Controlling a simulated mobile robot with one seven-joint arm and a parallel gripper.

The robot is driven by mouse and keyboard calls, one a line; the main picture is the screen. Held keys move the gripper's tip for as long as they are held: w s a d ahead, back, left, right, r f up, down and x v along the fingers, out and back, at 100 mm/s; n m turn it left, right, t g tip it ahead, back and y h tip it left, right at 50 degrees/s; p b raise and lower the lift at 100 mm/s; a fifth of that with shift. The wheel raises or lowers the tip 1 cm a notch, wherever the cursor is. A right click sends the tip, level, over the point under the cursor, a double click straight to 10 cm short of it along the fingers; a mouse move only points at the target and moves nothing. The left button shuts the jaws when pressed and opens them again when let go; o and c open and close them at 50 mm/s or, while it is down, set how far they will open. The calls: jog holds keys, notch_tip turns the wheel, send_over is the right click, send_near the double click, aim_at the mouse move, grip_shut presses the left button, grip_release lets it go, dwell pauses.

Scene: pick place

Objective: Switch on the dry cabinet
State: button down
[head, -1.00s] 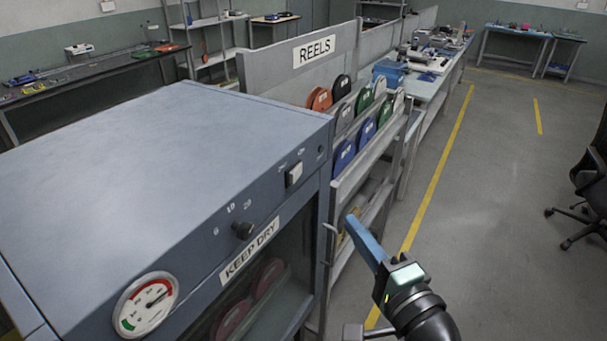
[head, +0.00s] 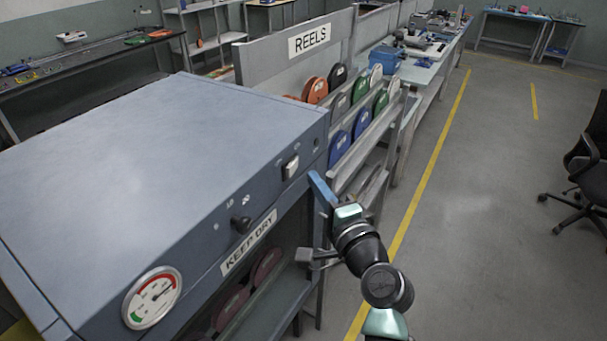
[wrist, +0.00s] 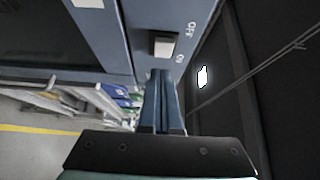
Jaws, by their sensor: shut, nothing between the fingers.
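The dry cabinet (head: 130,140) is a blue-grey box with a "KEEP DRY" label (head: 249,243) on its front. A pale rocker switch (head: 290,167) sits on the upper front panel towards the right end. The switch also shows in the wrist view (wrist: 162,45), with "OFF" and "ON" lettered beside it; which way it is tipped is unclear. My gripper (head: 314,177) is shut and empty, just right of the switch in the head view. In the wrist view its blue fingers (wrist: 163,75) point at the switch, just below it; contact cannot be told.
A round gauge (head: 152,298) and a black knob (head: 241,224) are on the same panel. Behind the cabinet stands a rack of coloured reels (head: 362,122) under a "REELS" sign (head: 309,38). The floor on the right is open up to a black chair (head: 585,165).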

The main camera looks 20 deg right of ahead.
aim_at(292, 172)
jog(key=shift+w+a+p, duration=0.35)
jog(key=shift+w+a, duration=0.5)
jog(key=shift+a, duration=0.15)
jog(key=shift+a, duration=0.1)
jog(key=shift+w+a, duration=0.2)
jog(key=shift+a, duration=0.15)
jog(key=shift+d, duration=0.1)
